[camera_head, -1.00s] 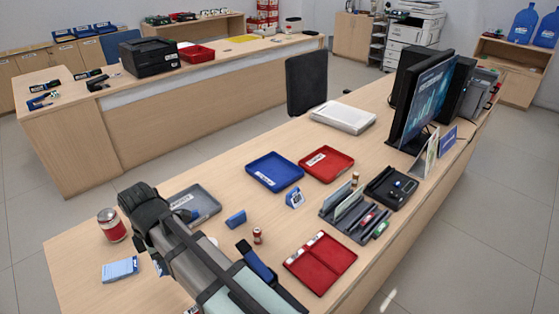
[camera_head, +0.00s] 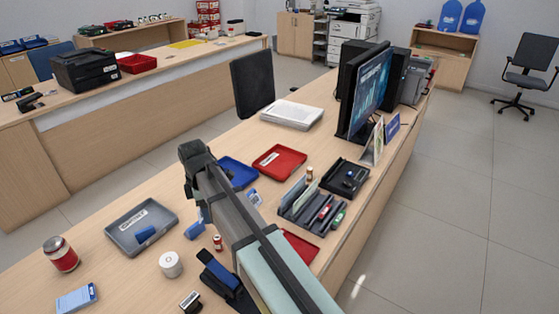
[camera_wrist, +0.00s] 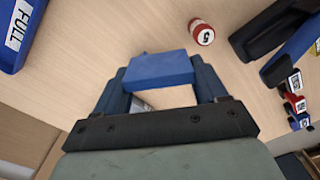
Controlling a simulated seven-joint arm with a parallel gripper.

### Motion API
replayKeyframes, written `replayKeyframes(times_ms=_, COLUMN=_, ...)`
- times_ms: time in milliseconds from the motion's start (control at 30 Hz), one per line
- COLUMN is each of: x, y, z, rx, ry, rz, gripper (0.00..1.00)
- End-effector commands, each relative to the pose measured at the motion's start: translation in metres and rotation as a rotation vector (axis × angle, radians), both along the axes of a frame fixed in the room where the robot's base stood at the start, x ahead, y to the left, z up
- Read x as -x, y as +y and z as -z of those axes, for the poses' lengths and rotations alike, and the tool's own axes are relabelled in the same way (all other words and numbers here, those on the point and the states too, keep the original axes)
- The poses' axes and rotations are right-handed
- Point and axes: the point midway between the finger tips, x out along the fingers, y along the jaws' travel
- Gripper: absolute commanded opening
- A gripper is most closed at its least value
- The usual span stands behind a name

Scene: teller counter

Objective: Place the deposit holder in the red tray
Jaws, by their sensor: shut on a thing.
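The deposit holder appears to be the small blue block (camera_wrist: 162,68), which lies between the two blue fingers of my gripper (camera_wrist: 160,80) in the wrist view. The gripper is shut on it. In the head view the block (camera_head: 194,230) shows low over the counter, left of my arm; I cannot tell whether it touches the counter. The arm hides most of the gripper there. The red tray (camera_head: 279,161) is farther back on the counter, right of the blue tray (camera_head: 237,172). It has a white label and looks empty.
A small red-and-white roll (camera_head: 217,242) stands close to the block. A grey tray (camera_head: 141,227) with another blue piece is to the left. A red can (camera_head: 60,254), white roll (camera_head: 171,264) and stapler (camera_head: 220,280) are nearby. A grey sorter (camera_head: 312,206) stands right of my arm.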

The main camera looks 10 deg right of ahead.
Motion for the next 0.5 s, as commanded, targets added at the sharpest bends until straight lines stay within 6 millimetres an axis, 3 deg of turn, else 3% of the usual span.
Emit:
replayKeyframes(times_ms=33, x=-0.015, y=-0.013, z=0.0, rx=0.001, ry=0.001, rz=0.026, gripper=0.41)
replayKeyframes(times_ms=500, x=-0.121, y=-0.141, z=-0.001, rx=0.003, ry=0.009, rz=0.243, gripper=0.41)
